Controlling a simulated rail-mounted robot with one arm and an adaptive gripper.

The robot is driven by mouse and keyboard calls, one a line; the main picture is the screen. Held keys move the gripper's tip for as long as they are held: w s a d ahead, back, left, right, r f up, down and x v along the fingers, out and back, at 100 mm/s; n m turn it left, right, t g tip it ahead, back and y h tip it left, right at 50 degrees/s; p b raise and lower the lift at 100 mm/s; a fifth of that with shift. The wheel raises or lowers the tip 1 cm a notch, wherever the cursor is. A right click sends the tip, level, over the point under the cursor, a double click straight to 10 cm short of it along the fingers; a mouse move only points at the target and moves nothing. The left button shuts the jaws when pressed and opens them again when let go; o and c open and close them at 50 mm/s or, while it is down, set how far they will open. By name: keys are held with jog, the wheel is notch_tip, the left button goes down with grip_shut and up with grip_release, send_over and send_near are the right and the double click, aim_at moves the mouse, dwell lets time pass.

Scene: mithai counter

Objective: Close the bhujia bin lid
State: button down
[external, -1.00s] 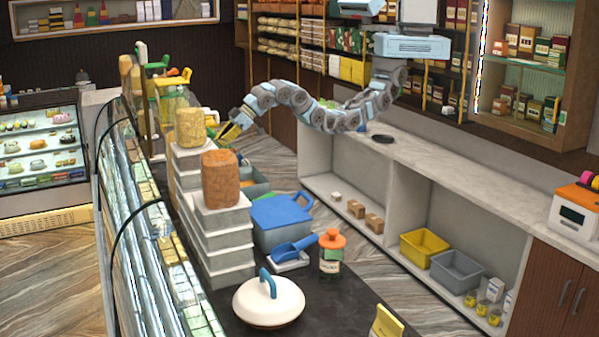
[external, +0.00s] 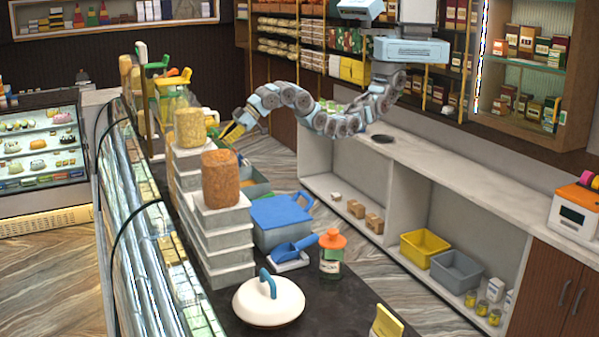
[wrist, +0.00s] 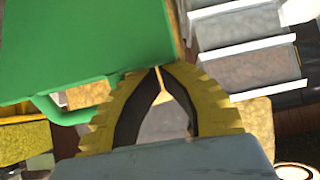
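A green lid panel with a loop handle (wrist: 85,45) fills the upper left of the wrist view.
White stepped stands (external: 222,235) carry an orange-brown cylinder (external: 221,178) and a yellow one (external: 190,128) along the counter. A blue-lidded bin (external: 280,218), an orange-topped jar (external: 332,255) and a white domed lid (external: 268,303) stand nearer. The aisle floor on the right is clear.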

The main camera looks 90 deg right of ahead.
jog(key=shift+s+d+f+b, duration=0.15)
jog(key=shift+s+d+b, duration=0.15)
jog(key=shift+s+b, duration=0.45)
jog(key=s+d+f+t+y+b, duration=0.1)
jog(key=s+d+f+t+b, duration=0.1)
jog(key=b, duration=0.4)
jog(key=s+d+f+t+y+b, duration=0.2)
jog(key=s+f+t+b, duration=0.3)
jog(key=s+b, duration=0.2)
jog(key=s+d+f+t+y+b, duration=0.2)
jog(key=s+d+f+t+b, duration=0.1)
jog(key=b, duration=0.4)
jog(key=shift+s+f+t, duration=0.3)
jog(key=shift+s+f, duration=0.4)
jog(key=shift+f, duration=0.05)
jog(key=shift+s+d+f+t+y+b, duration=0.1)
jog(key=shift+s+f+t+y+b, duration=0.2)
jog(key=shift+f+b, duration=0.7)
jog(key=shift+s+d+f+t+y+b, duration=0.2)
jog(key=shift+f+t+b, duration=0.4)
jog(key=shift+b, duration=0.65)
jog(key=shift+s+d+f+t+y+b, duration=0.1)
jog(key=shift+s+f+t+y+b, duration=0.15)
jog(key=shift+f+b, duration=0.8)
jog(key=shift+a, duration=0.1)
jog(key=shift+f, duration=0.1)
